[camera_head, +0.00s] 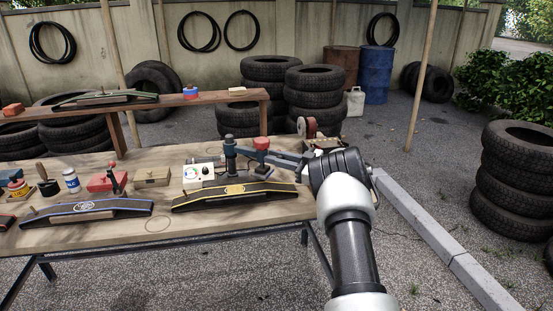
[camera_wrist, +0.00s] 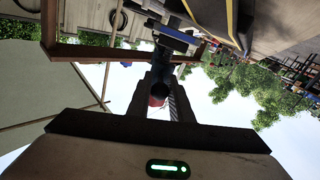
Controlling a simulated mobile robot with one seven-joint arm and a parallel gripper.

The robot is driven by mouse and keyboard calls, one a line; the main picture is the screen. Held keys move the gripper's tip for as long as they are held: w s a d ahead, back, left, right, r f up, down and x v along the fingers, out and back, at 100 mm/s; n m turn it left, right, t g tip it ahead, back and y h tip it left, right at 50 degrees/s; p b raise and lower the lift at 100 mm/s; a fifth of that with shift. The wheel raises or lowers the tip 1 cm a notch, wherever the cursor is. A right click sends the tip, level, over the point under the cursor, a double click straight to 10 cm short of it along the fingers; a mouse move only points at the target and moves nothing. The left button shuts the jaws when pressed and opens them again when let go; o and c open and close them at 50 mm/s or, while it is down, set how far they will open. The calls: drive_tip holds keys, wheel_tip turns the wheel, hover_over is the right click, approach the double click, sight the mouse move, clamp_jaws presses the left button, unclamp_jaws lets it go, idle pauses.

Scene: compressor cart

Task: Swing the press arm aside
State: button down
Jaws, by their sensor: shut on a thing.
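The press stands near the back right of the wooden workbench (camera_head: 150,228). It has a dark grey upright post (camera_head: 231,152) and a blue-grey press arm (camera_head: 284,156) reaching right from it. A red-capped part (camera_head: 262,144) sits on the arm. My gripper (camera_head: 306,165) is at the arm's right end, past the table's right part; its fingers are mostly hidden in the head view. In the wrist view my gripper (camera_wrist: 161,100) has its fingers on both sides of a dark piece (camera_wrist: 160,88), which looks like the press arm's end. A red part shows just behind it.
A black board with yellow trim (camera_head: 235,194) lies in front of the press, and a white control box (camera_head: 198,176) stands left of it. A red grinder-like tool (camera_head: 308,128) is close behind my gripper. A blue-trimmed board (camera_head: 88,211) lies at left. Tyre stacks stand behind.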

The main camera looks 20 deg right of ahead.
drive_tip(key=shift+w+a+r, duration=0.15)
drive_tip(key=shift+a+r, duration=0.15)
drive_tip(key=shift+a, duration=0.2)
drive_tip(key=c, duration=1.6)
unclamp_jaws()
drive_tip(key=shift+a+f, duration=0.15)
drive_tip(key=p+v, duration=0.2)
drive_tip(key=v, duration=1.5)
drive_tip(key=shift+d+f, duration=0.1)
drive_tip(key=shift+d, duration=0.1)
drive_tip(key=shift+c, duration=0.4)
